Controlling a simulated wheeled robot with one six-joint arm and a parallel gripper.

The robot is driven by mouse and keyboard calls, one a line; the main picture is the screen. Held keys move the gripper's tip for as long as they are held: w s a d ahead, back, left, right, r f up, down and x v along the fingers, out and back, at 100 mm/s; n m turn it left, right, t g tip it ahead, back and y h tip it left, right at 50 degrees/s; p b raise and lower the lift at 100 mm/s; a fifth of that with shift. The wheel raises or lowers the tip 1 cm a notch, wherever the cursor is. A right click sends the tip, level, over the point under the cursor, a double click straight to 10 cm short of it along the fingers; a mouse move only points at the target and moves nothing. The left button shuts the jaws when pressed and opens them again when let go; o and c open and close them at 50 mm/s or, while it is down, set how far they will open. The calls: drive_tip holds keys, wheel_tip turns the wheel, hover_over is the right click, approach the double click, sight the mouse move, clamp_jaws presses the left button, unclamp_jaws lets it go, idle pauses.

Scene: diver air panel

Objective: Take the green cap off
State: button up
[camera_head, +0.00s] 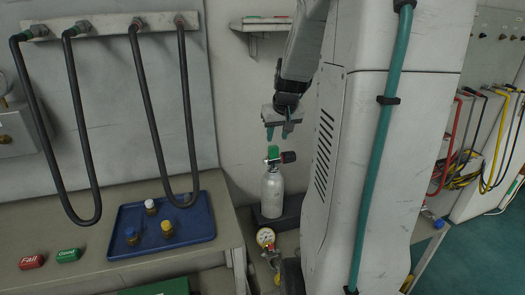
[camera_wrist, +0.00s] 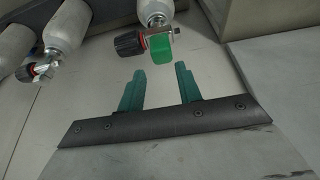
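The green cap (camera_head: 273,152) sits on the valve at the top of a silver cylinder (camera_head: 272,192), beside a black knob (camera_head: 289,157). In the wrist view the green cap (camera_wrist: 162,48) is on the valve, with the black and red knob (camera_wrist: 129,43) to its left. My gripper (camera_head: 278,131) is just above the cap in the head view. Its two teal fingers are open and empty in the wrist view (camera_wrist: 158,68), pointing toward the cap and apart from it.
More cylinders (camera_wrist: 66,22) stand at the left of the wrist view. A gauge (camera_head: 265,238) is below the cylinder. A blue tray (camera_head: 122,243) with small capped bottles lies on the bench at left, near Fail (camera_head: 32,262) and Good (camera_head: 68,255) blocks. Black hoses hang above.

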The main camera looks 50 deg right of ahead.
sight(274, 147)
drive_tip(key=x, duration=0.7)
drive_tip(key=shift+a, duration=0.2)
drive_tip(key=c, duration=0.6)
